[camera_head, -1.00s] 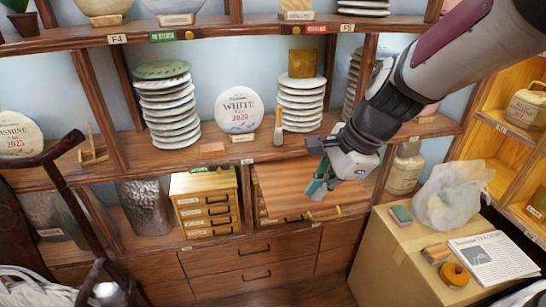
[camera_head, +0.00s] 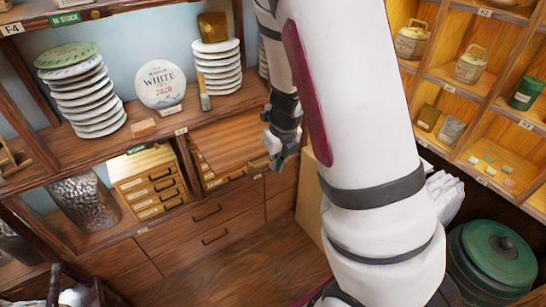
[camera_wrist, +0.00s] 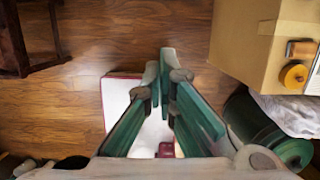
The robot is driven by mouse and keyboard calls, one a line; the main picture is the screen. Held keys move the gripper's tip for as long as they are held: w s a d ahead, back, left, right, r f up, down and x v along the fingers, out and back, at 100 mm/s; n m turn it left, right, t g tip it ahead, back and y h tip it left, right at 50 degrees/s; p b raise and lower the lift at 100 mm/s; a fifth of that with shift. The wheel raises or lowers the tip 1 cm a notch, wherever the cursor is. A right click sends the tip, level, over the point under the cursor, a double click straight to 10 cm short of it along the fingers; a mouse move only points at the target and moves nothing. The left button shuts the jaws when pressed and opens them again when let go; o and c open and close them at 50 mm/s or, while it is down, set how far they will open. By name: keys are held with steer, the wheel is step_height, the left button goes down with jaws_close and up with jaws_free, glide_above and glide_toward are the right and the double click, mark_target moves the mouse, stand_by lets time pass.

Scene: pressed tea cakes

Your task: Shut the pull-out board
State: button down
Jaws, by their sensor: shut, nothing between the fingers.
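The pull-out board (camera_head: 228,143) is a flat reddish-brown wooden panel in the shelf bay, in the head view. It sticks out at the front, above the plain lower drawers. My gripper (camera_head: 276,160) is at the board's right front corner in the picture, pointing down. I cannot tell whether it touches the board. In the wrist view my gripper (camera_wrist: 165,68) shows its green fingers together at the tips with nothing between them. The board does not show clearly in the wrist view. My arm hides the shelf to the right of the board.
A small drawer chest (camera_head: 150,182) stands left of the board. Stacked white tea cakes (camera_head: 217,72) and a round white cake (camera_head: 160,84) stand on the shelf above. A cardboard box (camera_wrist: 245,45) is at right in the wrist view. A green lidded pot (camera_head: 495,255) stands at lower right.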

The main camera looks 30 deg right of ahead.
steer(key=w+f, duration=0.5)
steer(key=f, duration=0.1)
steer(key=shift+a+f, duration=0.15)
steer(key=shift+w+b, duration=0.15)
steer(key=shift+b, duration=0.15)
